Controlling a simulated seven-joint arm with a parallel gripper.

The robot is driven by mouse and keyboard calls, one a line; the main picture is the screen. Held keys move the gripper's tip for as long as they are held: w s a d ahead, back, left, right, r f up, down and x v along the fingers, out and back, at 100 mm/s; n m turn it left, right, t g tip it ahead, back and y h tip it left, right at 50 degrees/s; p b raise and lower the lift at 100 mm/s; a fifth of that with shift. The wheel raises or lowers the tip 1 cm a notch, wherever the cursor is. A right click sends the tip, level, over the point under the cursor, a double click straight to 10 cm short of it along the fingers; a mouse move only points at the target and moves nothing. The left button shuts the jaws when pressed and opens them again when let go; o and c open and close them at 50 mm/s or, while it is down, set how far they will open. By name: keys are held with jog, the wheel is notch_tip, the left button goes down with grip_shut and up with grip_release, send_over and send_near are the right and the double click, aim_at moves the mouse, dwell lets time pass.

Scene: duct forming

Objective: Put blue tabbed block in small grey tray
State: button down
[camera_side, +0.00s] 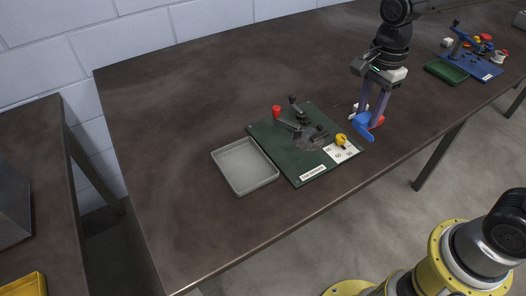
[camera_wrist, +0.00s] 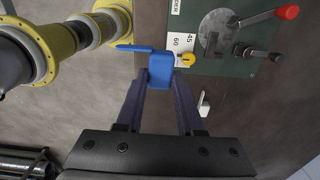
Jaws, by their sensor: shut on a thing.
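The blue tabbed block (camera_side: 362,127) is held between the fingertips of my gripper (camera_side: 371,110). In the wrist view the block (camera_wrist: 160,68) sits at the tips of the two purple fingers (camera_wrist: 162,90), with its tab pointing left. It appears to be above the table near the front edge, to the right of the green board. The small grey tray (camera_side: 268,179) lies on the table left of the board and looks empty. The tray is not in the wrist view.
A green board (camera_side: 318,172) with a red-knobbed lever (camera_side: 277,111) and a yellow knob (camera_side: 341,140) lies between the tray and my gripper. A red piece (camera_side: 378,121) and a white piece (camera_wrist: 204,104) are near the gripper.

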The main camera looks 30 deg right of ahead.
jog(key=shift+w+r+m, duration=0.25)
jog(key=shift+w+m, duration=0.1)
jog(key=shift+m, duration=0.05)
jog(key=w+a+f+n, duration=0.1)
jog(key=w+a, duration=0.2)
jog(key=a, duration=1.3)
jog(key=w+a+f, duration=0.2)
jog(key=w+f, duration=0.1)
jog(key=w+a+f, duration=0.2)
jog(key=w, duration=0.2)
jog(key=w+a+f, duration=0.2)
jog(key=w+f, duration=0.1)
jog(key=shift+w+a+f, duration=0.1)
jog(key=shift+w+f, duration=0.2)
jog(key=shift+w, duration=0.05)
jog(key=shift+w+a+f, duration=0.25)
jog(key=shift+w+f, duration=0.25)
jog(key=shift+f, duration=0.1)
jog(key=shift+w+f, duration=0.1)
jog(key=shift+f, duration=1.55)
jog(key=shift+f, duration=0.2)
